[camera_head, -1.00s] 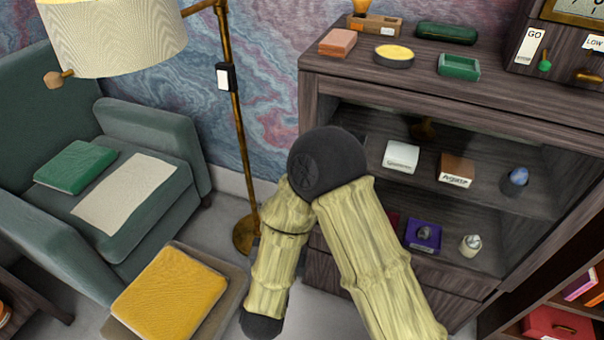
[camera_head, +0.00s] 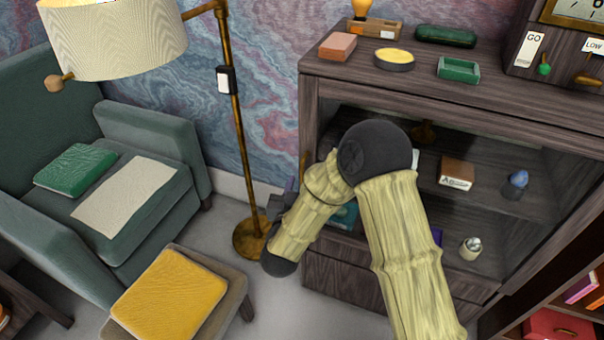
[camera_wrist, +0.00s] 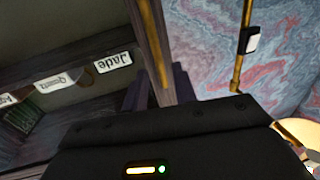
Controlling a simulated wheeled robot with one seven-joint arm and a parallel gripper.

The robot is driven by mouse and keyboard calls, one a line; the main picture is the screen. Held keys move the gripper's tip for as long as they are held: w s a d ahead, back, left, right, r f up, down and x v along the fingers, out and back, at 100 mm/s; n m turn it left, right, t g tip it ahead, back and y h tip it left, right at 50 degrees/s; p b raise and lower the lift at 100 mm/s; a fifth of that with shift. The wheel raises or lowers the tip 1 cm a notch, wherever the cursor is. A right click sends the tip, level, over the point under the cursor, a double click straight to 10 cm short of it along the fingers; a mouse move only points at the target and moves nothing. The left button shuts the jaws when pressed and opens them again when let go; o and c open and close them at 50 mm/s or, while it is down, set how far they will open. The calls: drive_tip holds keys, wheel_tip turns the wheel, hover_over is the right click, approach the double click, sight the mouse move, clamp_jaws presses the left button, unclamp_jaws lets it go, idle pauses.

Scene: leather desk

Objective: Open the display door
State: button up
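The dark wood display cabinet (camera_head: 310,130) stands at the right, with shelves of labelled minerals behind its front. The door glass is hard to make out, and the door looks shut. In the wrist view the cabinet's shelves are at the left, with a "Jade" label (camera_wrist: 113,62). A brass upright strip (camera_wrist: 150,40), perhaps the door's handle or edge, runs down towards my fingers. My gripper (camera_wrist: 160,88) shows two dark fingers spread apart, with the strip's lower end in line with the gap. Contact cannot be told. In the head view my arm hides most of the gripper.
A brass floor lamp (camera_head: 238,130) stands just left of the cabinet and my wrist. A green armchair (camera_head: 150,120) and a stool with a yellow cushion (camera_head: 170,295) are at the left. Small objects, including a green tray (camera_head: 458,68), sit on the cabinet top.

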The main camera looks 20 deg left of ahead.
sight(302, 175)
drive_tip(key=shift+w+a, duration=0.15)
drive_tip(key=shift+w, duration=1)
drive_tip(key=shift+w+a, duration=0.1)
drive_tip(key=shift+w, duration=1)
clamp_jaws()
